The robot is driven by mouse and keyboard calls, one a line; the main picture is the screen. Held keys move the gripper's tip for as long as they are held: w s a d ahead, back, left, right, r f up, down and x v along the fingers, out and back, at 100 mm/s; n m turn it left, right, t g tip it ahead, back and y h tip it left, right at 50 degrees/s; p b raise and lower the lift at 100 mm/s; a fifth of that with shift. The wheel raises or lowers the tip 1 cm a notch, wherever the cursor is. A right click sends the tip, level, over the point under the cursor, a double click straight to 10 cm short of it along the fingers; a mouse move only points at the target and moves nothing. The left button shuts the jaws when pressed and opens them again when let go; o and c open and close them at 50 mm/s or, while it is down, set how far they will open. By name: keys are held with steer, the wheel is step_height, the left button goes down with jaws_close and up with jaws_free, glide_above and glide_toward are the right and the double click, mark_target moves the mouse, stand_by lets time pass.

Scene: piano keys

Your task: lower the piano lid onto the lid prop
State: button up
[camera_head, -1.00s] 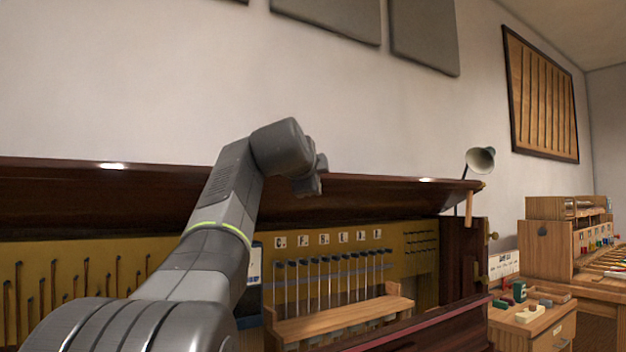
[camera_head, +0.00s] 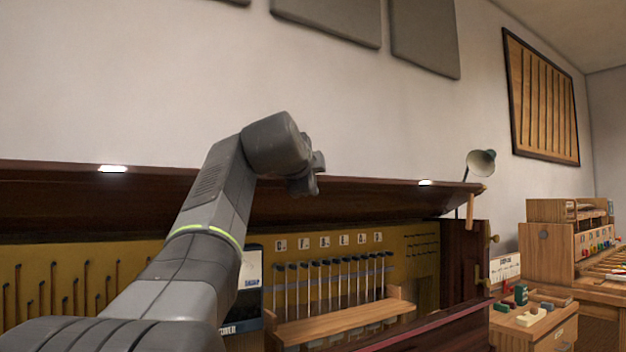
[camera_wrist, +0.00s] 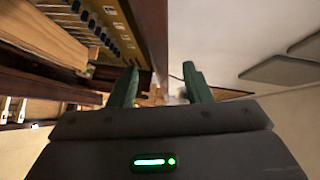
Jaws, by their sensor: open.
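The dark red-brown piano lid (camera_head: 385,203) is raised and tilted above the open piano front in the head view. The lid prop (camera_head: 470,210), a short light-wood piece, stands at the lid's right end, close below its edge; I cannot tell whether they touch. My gripper (camera_head: 313,178) is at the lid's upper edge, around its middle, seen partly from behind my arm. In the wrist view my gripper (camera_wrist: 160,88) has its green fingers apart, and the lid (camera_wrist: 153,35) stretches ahead with its edge in line with the gap. Contact with the lid cannot be made out.
Below the lid are a wooden rail (camera_head: 345,322) with hammers and a card with a blue label (camera_head: 250,275). A lamp (camera_head: 481,162) stands behind the lid's right end. A small cabinet (camera_head: 530,325) with loose items is at right.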

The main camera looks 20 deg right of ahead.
steer(key=v, duration=1)
steer(key=shift+s+a, duration=0.15)
steer(key=shift+s, duration=0.15)
steer(key=shift+r, duration=0.1)
steer(key=x, duration=1.4)
steer(key=shift+a, duration=0.1)
